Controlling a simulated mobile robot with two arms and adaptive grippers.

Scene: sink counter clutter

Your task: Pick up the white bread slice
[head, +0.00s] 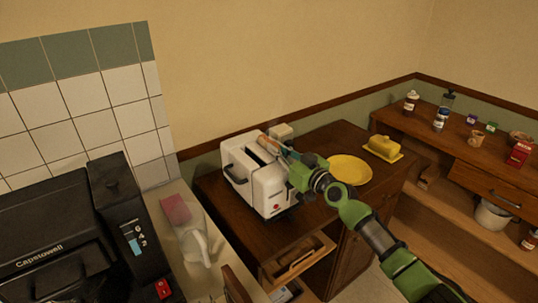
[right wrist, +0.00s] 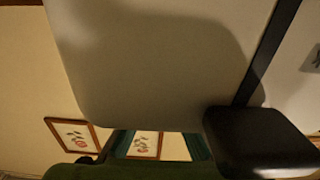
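A white toaster (head: 262,188) with a dark slot on top stands on the brown wooden cabinet. My right gripper (head: 278,152) is over the right side of the toaster's top, close to the slot. A small orange-brown patch shows at its tip, but I cannot tell what it is. I cannot make out the white bread slice for certain. In the right wrist view a large pale surface (right wrist: 150,60), with a black strip and a black block (right wrist: 262,142), fills most of the picture; it may be the toaster's side. Whether the fingers are open or shut is not clear. My left gripper is not in view.
A yellow plate (head: 350,170) and a yellow butter dish (head: 385,148) are right of the toaster. A drawer (head: 298,262) stands open below it. A black coffee machine (head: 60,235) is at the left. Shelves with jars and a red box (head: 519,153) are at the right.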

